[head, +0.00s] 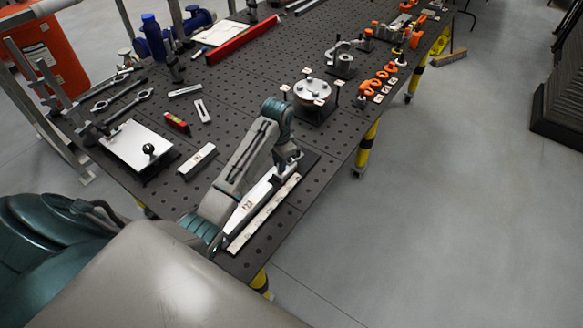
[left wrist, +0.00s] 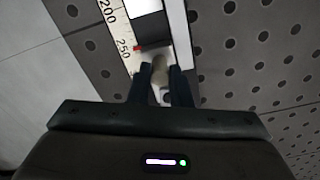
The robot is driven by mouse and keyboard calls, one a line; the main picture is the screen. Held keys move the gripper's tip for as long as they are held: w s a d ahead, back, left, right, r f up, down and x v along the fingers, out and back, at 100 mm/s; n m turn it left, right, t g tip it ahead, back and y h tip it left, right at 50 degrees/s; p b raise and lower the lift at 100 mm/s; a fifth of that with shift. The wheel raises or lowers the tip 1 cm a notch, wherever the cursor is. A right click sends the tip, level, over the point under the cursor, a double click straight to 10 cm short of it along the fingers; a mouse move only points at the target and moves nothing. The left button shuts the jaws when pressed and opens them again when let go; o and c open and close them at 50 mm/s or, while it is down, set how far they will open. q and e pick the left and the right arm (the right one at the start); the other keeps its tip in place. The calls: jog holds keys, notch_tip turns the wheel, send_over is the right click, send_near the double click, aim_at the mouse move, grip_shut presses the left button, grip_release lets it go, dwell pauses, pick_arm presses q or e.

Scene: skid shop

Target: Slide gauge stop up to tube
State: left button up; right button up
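The gauge lies along the table's near right edge, with a white ruler scale (head: 262,217) that also shows in the left wrist view (left wrist: 123,45). A pale bar marked 723 (head: 247,205) lies beside the scale. In the left wrist view, what looks like the tube's pale end (left wrist: 142,8) is at the top edge, with a dark gap between it and the gauge stop (left wrist: 158,72). The stop has a red pointer close to the 250 mark. My left gripper (left wrist: 160,78) has its fingers on both sides of the stop's knob, apparently closed on it. My right gripper is out of view.
A pale block (head: 196,161) and a plate with a black knob (head: 138,146) lie left of my arm. A round flange (head: 313,91) stands beyond the gripper, with orange clamps (head: 373,86) farther right. Open floor borders the table's right edge.

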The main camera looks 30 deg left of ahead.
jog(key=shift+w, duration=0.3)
pick_arm(q)
jog(key=shift+s+f, duration=0.1)
jog(key=shift+s, duration=1.45)
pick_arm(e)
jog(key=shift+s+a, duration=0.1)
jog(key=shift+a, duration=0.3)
pick_arm(q)
jog(key=shift+s, duration=0.1)
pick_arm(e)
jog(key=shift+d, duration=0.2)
